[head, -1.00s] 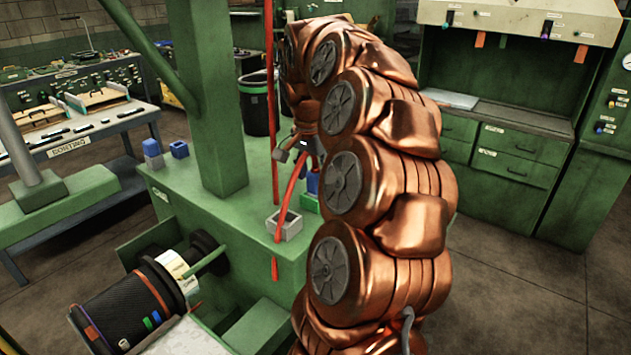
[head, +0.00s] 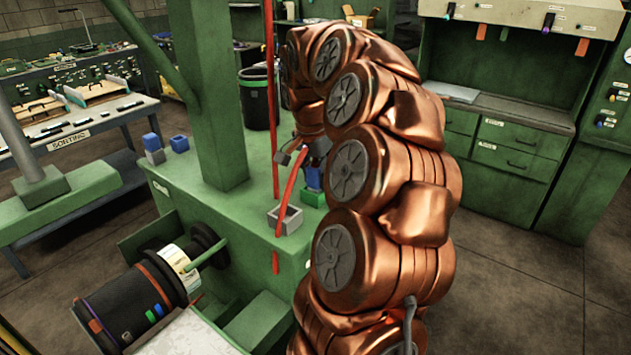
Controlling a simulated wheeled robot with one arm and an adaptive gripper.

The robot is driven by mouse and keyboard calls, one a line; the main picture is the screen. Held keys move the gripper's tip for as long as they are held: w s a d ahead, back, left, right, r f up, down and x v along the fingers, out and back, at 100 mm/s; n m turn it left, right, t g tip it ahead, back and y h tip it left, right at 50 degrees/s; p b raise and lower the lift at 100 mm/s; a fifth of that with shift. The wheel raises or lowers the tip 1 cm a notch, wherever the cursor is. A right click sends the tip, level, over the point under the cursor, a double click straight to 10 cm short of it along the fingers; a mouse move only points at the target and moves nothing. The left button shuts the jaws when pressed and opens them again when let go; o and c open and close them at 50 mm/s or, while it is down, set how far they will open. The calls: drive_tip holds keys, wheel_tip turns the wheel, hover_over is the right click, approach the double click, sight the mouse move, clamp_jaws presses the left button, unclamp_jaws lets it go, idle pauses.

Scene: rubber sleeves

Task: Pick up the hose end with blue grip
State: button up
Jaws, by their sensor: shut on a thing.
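My gripper (head: 298,153) is above the green bench, at the far end of my copper arm, which partly hides it. Its grey fingertips are shut around a red hose (head: 291,185). The hose runs down from the fingers to a grey square holder (head: 291,224) on the bench. A blue piece (head: 313,178) stands in a green square holder (head: 313,198) just right of the hose, close below the gripper. I cannot tell whether this blue piece is a hose grip. No blue grip shows clearly on the held hose.
A thin red line (head: 270,90) hangs beside the green post (head: 215,110). Blue and grey blocks (head: 152,148) stand on the bench (head: 205,185) at left. A black reel (head: 130,300) is at lower left. A black bin (head: 254,98) stands behind.

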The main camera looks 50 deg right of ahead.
clamp_jaws()
drive_tip(key=shift+r+b, duration=1.65)
drive_tip(key=shift+r, duration=1.95)
drive_tip(key=shift+r+b, duration=0.3)
drive_tip(key=shift+r, duration=1.1)
